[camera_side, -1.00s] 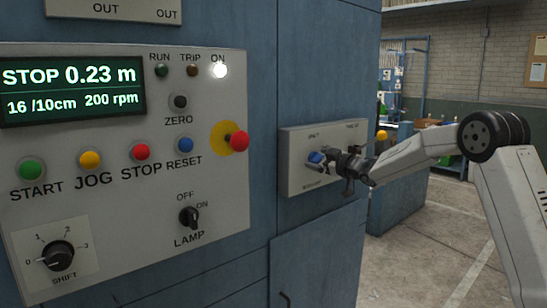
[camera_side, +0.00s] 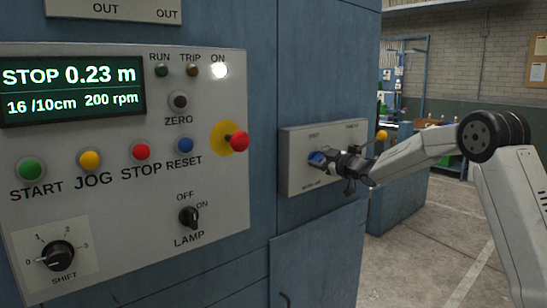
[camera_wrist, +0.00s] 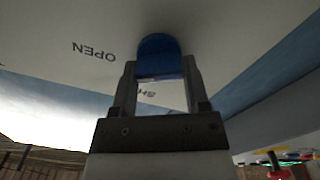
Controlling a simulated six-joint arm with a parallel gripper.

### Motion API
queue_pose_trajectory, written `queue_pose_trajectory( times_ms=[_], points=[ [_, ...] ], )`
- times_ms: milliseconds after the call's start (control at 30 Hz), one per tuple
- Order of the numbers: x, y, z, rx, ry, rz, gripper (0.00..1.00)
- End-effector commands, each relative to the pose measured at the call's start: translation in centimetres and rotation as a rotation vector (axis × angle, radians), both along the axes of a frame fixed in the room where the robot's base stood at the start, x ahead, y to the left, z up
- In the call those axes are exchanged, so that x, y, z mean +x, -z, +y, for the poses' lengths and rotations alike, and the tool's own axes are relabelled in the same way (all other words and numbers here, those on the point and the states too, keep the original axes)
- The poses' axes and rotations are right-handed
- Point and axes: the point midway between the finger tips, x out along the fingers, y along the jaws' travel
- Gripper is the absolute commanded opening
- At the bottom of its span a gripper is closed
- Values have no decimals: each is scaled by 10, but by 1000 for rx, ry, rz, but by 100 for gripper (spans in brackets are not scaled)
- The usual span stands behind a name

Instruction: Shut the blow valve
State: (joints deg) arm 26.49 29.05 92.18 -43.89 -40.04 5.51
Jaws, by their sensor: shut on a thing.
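The blue blow valve handle (camera_side: 316,157) is on a pale panel (camera_side: 300,184) at the right of the blue cabinet in the side view. My gripper (camera_side: 334,161) reaches in from the right and is shut on the handle. In the wrist view the blue handle (camera_wrist: 158,55) sits between the two fingers of my gripper (camera_wrist: 160,78). The word OPEN shows upside down to its left, and part of another label, apparently starting SH, shows just below the handle. The fingers hide part of the handle and labels.
A control panel (camera_side: 130,215) with buttons, a red mushroom knob (camera_side: 239,141) and a display (camera_side: 70,90) reading STOP 0.23 m stands at the left. A yellow knob (camera_side: 382,135) shows at the valve panel's right. Open floor lies to the right.

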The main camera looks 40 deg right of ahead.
Motion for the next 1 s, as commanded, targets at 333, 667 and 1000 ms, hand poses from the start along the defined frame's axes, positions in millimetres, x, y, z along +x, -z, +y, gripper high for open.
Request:
queue_pose_trajectory(
  times_ms=[333,667,1000],
  points=[
    [0,2,2,-258,-2,0,0],
    [0,3,3,-570,-3,0,0],
    [0,5,3,-866,-3,0,0]
  ],
)
